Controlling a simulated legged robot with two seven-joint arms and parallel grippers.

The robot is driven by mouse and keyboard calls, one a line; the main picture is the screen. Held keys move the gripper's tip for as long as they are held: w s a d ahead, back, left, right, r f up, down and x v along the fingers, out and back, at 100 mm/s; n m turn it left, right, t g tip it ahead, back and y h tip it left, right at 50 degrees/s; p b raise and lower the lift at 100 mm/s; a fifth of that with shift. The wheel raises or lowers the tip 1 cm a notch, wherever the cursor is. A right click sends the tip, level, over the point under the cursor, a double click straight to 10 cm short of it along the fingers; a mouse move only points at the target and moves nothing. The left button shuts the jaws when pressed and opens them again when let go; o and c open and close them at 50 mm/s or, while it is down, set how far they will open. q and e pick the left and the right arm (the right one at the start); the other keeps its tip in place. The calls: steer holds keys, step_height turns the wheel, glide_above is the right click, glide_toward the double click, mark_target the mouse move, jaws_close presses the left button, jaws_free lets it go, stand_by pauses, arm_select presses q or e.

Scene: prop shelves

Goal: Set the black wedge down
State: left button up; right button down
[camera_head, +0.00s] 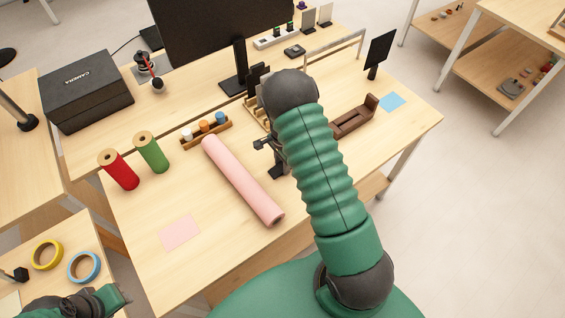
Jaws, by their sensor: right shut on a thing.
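My right arm reaches up over the table, and its forearm hides much of the middle. My right gripper (268,146) shows only in part, just left of the forearm. It is shut on a dark piece, which seems to be the black wedge (278,169), right of the pink roll. The wedge is small and partly hidden, and I cannot tell whether it touches the table. Part of my left arm (75,304) shows at the lower left corner; its fingers cannot be made out clearly.
A pink roll (240,180) lies left of the right gripper. A wooden rack with small bottles (206,133), red roll (119,170) and green roll (152,152) stand farther left. A brown wooden holder (355,118) is right of the forearm.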

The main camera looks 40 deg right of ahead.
steer(key=shift+f, duration=0.1)
steer(key=c, duration=1.2)
jaws_free()
steer(key=shift+w, duration=0.1)
steer(key=shift+o, duration=1.2)
steer(key=shift+r, duration=0.2)
